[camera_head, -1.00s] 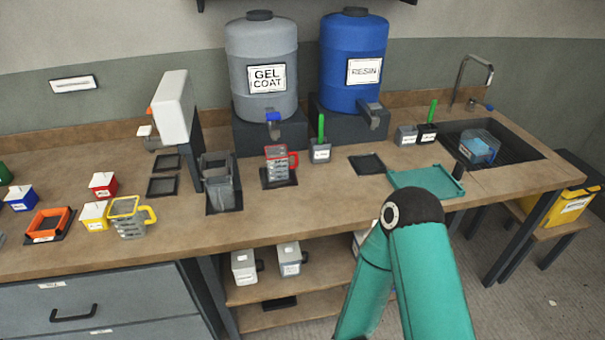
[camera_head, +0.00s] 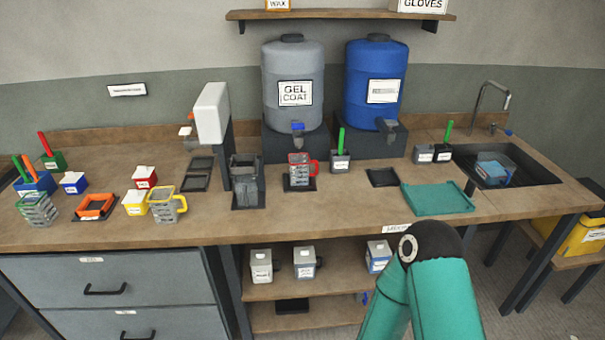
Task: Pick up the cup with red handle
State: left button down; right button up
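The cup with the red handle (camera_head: 299,171) is a clear grey measuring cup with a red rim. It stands upright on a small dark mat (camera_head: 299,187) in front of the gel coat barrel, with its handle to the right. A teal arm of mine enters from the bottom, right of the middle, and shows a dark elbow joint. Its gripper is out of the picture. The other gripper does not show either. Nothing touches the cup.
A grey holder (camera_head: 246,180) stands left of the cup, and a small pot with a green stick (camera_head: 340,160) stands right of it. A yellow-handled cup (camera_head: 165,204) is farther left. A teal tray (camera_head: 437,198) and a sink (camera_head: 510,170) are at right. Open bench lies in front.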

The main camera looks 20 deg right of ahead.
aim_at(304, 170)
jog(key=u, duration=0.05)
jog(key=i, duration=0.9)
jog(key=z, duration=0.05)
